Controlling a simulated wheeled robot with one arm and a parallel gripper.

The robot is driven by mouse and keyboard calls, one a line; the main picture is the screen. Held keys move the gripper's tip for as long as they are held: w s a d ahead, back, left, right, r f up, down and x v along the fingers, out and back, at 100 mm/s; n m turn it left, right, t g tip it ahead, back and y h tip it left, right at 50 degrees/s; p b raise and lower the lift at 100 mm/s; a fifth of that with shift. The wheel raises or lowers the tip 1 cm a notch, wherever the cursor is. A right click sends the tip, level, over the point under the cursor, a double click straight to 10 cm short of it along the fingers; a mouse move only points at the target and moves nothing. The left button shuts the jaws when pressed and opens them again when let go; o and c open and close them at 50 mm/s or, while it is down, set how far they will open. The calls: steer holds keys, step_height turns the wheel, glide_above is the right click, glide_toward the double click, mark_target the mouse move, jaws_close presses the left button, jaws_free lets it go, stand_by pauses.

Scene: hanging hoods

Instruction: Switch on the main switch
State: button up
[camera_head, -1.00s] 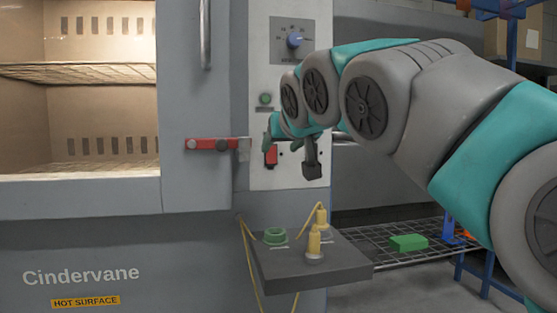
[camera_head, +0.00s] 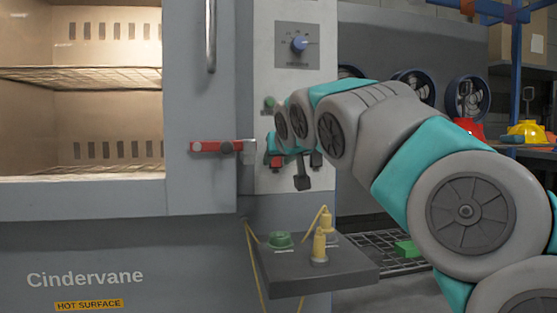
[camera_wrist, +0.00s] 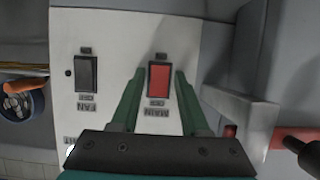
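The main switch (camera_wrist: 158,81) is a red rocker labelled MAIN, upside down in the wrist view. Its red part also shows in the head view (camera_head: 277,161), low on the pale control panel (camera_head: 285,85). My gripper (camera_wrist: 159,72) is open, with one green finger on each side of the red rocker in the wrist view. Nothing is between the fingers but the view of the switch. The gap between the fingertips and the panel cannot be told. In the head view my wrist hides part of the lower panel.
A black FAN switch (camera_wrist: 86,73) sits left of MAIN in the wrist view. A red latch (camera_head: 215,147) is left of the panel. A blue dial (camera_head: 299,45) and green lamp (camera_head: 269,102) are above. A dark shelf (camera_head: 320,277) with yellow plugs juts out below.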

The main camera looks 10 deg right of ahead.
jaws_close()
stand_by(0.4)
steer(key=shift+d+t, duration=0.1)
steer(key=shift+t, duration=0.2)
steer(key=shift+f+t, duration=0.25)
steer(key=shift+t, duration=0.75)
steer(key=shift+f, duration=0.1)
steer(key=shift+o, duration=1.4)
jaws_free()
